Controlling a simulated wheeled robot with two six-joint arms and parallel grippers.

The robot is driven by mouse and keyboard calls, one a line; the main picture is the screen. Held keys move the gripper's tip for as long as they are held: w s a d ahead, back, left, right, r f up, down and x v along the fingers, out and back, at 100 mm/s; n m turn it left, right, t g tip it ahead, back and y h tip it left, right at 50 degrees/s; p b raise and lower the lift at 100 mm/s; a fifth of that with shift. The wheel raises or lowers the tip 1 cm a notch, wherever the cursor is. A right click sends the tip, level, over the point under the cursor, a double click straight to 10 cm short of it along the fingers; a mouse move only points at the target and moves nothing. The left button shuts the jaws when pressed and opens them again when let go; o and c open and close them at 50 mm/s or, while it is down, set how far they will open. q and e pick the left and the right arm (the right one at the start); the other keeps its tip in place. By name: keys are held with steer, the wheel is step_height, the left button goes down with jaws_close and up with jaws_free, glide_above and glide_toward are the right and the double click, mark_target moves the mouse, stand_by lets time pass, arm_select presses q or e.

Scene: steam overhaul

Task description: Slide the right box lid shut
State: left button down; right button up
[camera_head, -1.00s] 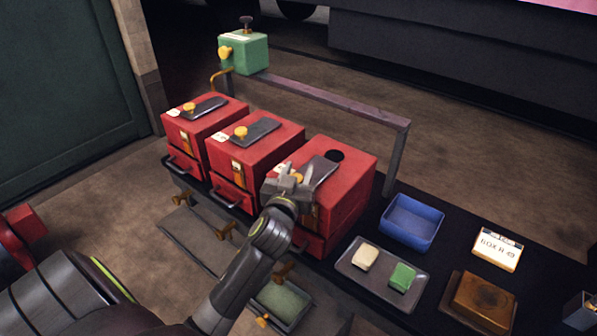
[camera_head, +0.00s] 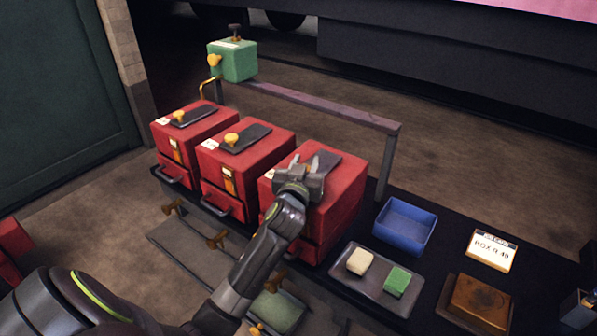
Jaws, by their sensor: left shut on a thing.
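Three red boxes stand in a row, each with a dark lid on top. The right box (camera_head: 345,195) is the nearest to the blue tray. Its dark lid (camera_head: 326,162) lies on the top, and no round hole shows there now. My left gripper (camera_head: 305,168) is over the top of the right box, shut on the lid's knob, which the fingers mostly hide. The middle box lid (camera_head: 250,137) and left box lid (camera_head: 193,115) each have a brass knob.
A blue tray (camera_head: 404,226) stands right of the right box. A grey tray (camera_head: 350,285) holds a cream block and a green block. A label card (camera_head: 492,251) and a brown block (camera_head: 478,303) lie further right. A metal rail (camera_head: 320,107) runs behind the boxes.

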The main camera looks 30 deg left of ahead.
arm_select(q)
steer(key=shift+w+r, duration=0.1)
steer(key=shift+r, duration=0.1)
steer(key=c, duration=1.3)
jaws_free()
steer(key=o, duration=0.3)
steer(key=shift+w+f, duration=0.2)
steer(key=shift+w, duration=0.05)
steer(key=shift+o, duration=0.2)
arm_select(e)
steer(key=shift+s+d, duration=0.15)
steer(key=shift+s, duration=0.5)
arm_select(q)
steer(key=shift+s, duration=0.1)
steer(key=shift+s, duration=0.1)
arm_select(e)
steer(key=shift+d, duration=0.1)
arm_select(q)
steer(key=shift+s+d, duration=0.15)
steer(key=shift+s, duration=0.05)
steer(key=v, duration=1.6)
steer(key=shift+s, duration=0.35)
arm_select(e)
steer(key=shift+w+f, duration=0.1)
